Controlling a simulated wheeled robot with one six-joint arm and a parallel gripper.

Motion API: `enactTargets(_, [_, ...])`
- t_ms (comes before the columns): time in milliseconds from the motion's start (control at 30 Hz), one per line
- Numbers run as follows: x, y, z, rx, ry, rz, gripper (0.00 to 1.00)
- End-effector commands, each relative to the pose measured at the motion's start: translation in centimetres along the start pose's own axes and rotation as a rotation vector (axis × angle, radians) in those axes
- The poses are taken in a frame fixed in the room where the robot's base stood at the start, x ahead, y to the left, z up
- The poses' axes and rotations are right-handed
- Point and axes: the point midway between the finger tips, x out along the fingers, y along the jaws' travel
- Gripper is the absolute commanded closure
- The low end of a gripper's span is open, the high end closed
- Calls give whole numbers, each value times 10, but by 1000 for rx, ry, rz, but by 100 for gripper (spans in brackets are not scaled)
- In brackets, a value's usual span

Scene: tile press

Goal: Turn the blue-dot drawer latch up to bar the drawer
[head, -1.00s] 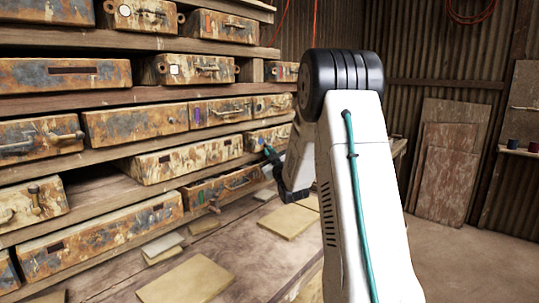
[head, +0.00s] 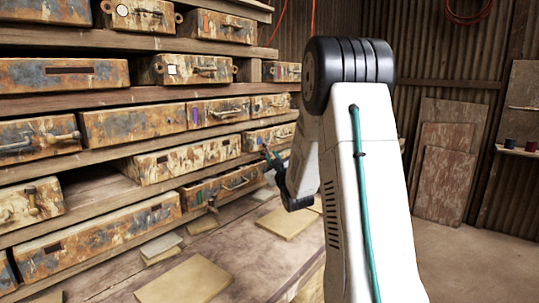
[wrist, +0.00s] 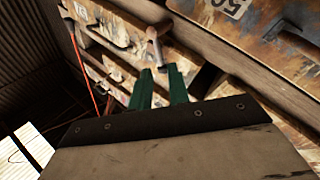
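My gripper (head: 270,158) is in front of the right end of the drawer rack, near the lower drawers. Its two green fingers (wrist: 159,82) are apart with a visible gap between them and hold nothing I can make out. In the wrist view a latch lever (wrist: 155,47) with a pale shaft and reddish-brown end lies just beyond the fingertips, in line with the gap. Contact cannot be told. A drawer with a handle (head: 236,183) and a small hanging latch (head: 212,203) is left of and below my gripper. I cannot make out a blue dot on the drawer by the lever.
Wooden rack shelves (wrist: 200,82) run past the lever. A drawer with a number plate (wrist: 232,8) is at the wrist view's upper right. Flat boards (head: 288,220) lie on the bench below my gripper. Rusty panels (head: 447,170) lean at the right.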

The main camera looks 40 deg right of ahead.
Motion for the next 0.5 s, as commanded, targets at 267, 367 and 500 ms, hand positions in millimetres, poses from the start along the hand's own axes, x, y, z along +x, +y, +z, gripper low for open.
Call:
enactTargets(267, [-32, 0, 0, 0, 0, 1, 82])
enactTargets(367, [-34, 0, 0, 0, 0, 1, 82])
enactTargets(500, [-34, 0, 0, 0, 0, 1, 82])
